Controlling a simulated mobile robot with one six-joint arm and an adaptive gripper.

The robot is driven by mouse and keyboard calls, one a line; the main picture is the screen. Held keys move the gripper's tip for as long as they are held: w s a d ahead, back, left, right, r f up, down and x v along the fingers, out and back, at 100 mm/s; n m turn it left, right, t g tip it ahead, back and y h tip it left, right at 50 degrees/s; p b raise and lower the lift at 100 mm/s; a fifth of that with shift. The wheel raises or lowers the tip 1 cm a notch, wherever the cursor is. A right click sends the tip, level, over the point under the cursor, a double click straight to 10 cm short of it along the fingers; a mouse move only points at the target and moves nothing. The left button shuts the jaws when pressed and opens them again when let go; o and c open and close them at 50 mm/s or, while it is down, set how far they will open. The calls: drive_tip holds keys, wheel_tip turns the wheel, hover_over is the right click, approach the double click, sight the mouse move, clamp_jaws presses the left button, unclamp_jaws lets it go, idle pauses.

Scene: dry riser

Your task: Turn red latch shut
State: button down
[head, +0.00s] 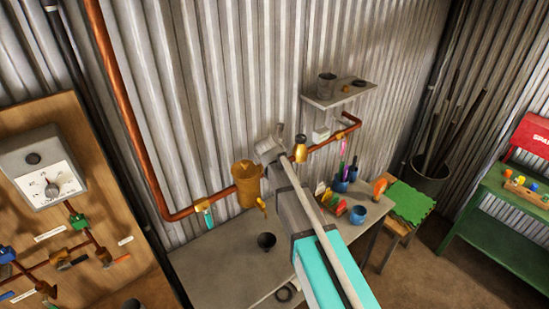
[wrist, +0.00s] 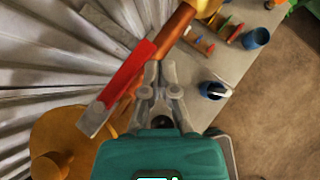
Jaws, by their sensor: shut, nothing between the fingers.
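The red latch (wrist: 132,72) shows in the wrist view as a long flat bar with a bare grey end. It lies slantwise along the copper pipe (wrist: 172,34), close to the corrugated wall. My gripper (wrist: 161,68) is shut and empty, just right of the latch's middle; I cannot tell whether it touches the latch. In the head view my gripper (head: 278,132) is at the pipe between the copper vessel and a brass fitting (head: 300,149). The latch is not distinguishable there, probably hidden by my arm.
A copper vessel (head: 246,184) stands left of my gripper and also fills the wrist view's lower left (wrist: 68,140). Below is a grey bench (head: 215,262) with a dark cup (head: 266,241), blue cups and a coloured rack. A shelf (head: 338,94) hangs above right.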

idle(0.3)
drive_tip(key=s+d+r+p, duration=0.4)
drive_tip(key=s+r+p, duration=0.1)
drive_tip(key=r+p, duration=0.2)
drive_tip(key=shift+s+d, duration=0.15)
drive_tip(key=shift+s, duration=0.15)
idle(0.5)
idle(0.5)
